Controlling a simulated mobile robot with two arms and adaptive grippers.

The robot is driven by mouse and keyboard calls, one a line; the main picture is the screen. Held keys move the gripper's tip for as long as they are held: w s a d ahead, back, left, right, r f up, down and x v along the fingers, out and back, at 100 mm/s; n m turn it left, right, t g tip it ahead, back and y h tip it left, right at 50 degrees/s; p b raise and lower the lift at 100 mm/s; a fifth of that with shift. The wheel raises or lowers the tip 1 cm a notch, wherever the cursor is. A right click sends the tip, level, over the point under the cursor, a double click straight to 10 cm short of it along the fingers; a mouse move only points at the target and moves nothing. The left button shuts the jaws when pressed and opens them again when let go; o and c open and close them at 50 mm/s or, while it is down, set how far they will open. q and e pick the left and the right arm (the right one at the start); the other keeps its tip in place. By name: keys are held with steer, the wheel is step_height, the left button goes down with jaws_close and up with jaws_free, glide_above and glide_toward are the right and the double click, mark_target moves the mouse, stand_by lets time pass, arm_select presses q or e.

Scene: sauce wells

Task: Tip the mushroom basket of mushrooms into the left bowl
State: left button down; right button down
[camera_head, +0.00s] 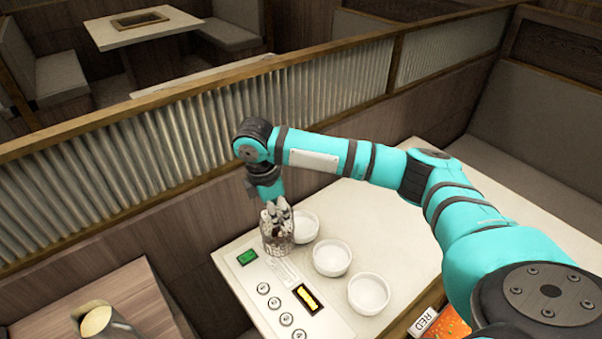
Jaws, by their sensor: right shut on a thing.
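The mushroom basket (278,243), a small wire-like basket with pale mushrooms in it, is at the far left corner of the white table. My right gripper (277,211) reaches down from above and is shut on it. The basket looks about upright, and I cannot tell whether its base touches the table. The left bowl (306,228), white and round, is just right of the basket, which overlaps its left edge in the picture. I see no mushrooms in the visible part of this bowl. My left gripper is not in view.
Two more white bowls, the middle one (332,258) and the right one (368,294), stand in a diagonal row. A ribbed partition (200,130) rises behind the table.

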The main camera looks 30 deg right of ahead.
steer(key=w+d+f+n+t+y+p, duration=0.1)
steer(key=w+d+f+n+t+p, duration=0.1)
steer(key=w+d+n, duration=0.95)
step_height(320, 180, down, 8)
steer(key=s+d+n+b, duration=0.1)
steer(key=s+n+b, duration=0.1)
steer(key=b, duration=0.4)
steer(key=shift+s+f+n, duration=0.2)
steer(key=shift+s+n, duration=0.05)
steer(key=shift+n, duration=0.4)
steer(key=shift+d, duration=0.1)
